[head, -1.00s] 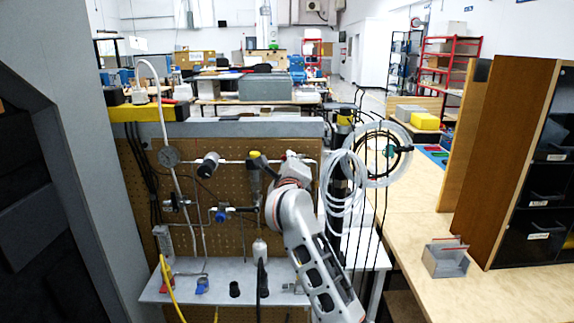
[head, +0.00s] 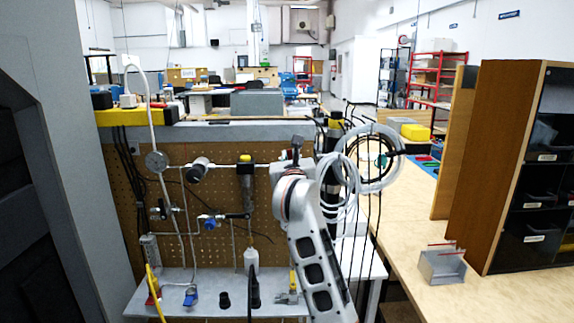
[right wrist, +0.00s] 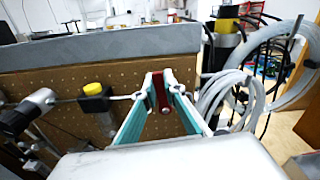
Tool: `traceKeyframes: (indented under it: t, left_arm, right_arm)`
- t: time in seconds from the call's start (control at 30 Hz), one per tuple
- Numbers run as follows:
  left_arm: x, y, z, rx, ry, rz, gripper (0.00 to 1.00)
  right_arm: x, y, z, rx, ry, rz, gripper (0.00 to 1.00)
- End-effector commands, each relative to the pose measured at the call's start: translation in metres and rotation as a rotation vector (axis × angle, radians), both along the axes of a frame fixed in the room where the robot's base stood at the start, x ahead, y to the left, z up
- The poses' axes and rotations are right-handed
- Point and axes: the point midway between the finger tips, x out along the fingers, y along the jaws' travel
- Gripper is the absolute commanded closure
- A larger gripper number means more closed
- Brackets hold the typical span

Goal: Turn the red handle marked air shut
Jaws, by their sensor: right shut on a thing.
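The red handle (right wrist: 162,93) stands upright in the right wrist view, on a thin pipe in front of the brown pegboard. My right gripper (right wrist: 160,84) is shut on it, its teal-lined fingers on both sides of the handle. In the head view the right arm reaches up to the right part of the pegboard (head: 218,165). The arm and wrist hide the handle there. I cannot read any marking on the handle. My left gripper is in neither view.
A yellow-topped valve body (right wrist: 94,92) and a dark cylinder (right wrist: 28,108) sit left of the gripper. Coiled pale hoses (head: 375,152) and black cables hang close on the right. A shelf (head: 200,297) with small parts juts out below. A wooden bench (head: 480,295) stands right.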

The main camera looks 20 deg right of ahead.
Motion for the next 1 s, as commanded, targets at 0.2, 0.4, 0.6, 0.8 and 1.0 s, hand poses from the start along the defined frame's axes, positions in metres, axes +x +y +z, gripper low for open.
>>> traceKeyframes:
  t: [0.2, 0.4, 0.6, 0.8, 1.0]
  left_arm:
    - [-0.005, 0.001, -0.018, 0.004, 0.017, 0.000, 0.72]
    - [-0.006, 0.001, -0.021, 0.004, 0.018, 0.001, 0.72]
    - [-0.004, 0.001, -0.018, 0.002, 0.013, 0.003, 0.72]
    - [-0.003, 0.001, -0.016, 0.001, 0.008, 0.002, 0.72]
    - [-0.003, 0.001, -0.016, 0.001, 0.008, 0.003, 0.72]
  right_arm:
    - [-0.001, -0.003, -0.002, 0.095, -0.025, 0.001, 1.00]
    - [-0.001, -0.005, -0.001, 0.134, -0.036, 0.001, 1.00]
    - [-0.001, -0.006, 0.000, 0.144, -0.039, 0.001, 1.00]
    - [-0.001, -0.005, 0.000, 0.144, -0.039, 0.001, 1.00]
    - [-0.001, -0.006, 0.000, 0.143, -0.039, 0.001, 0.72]
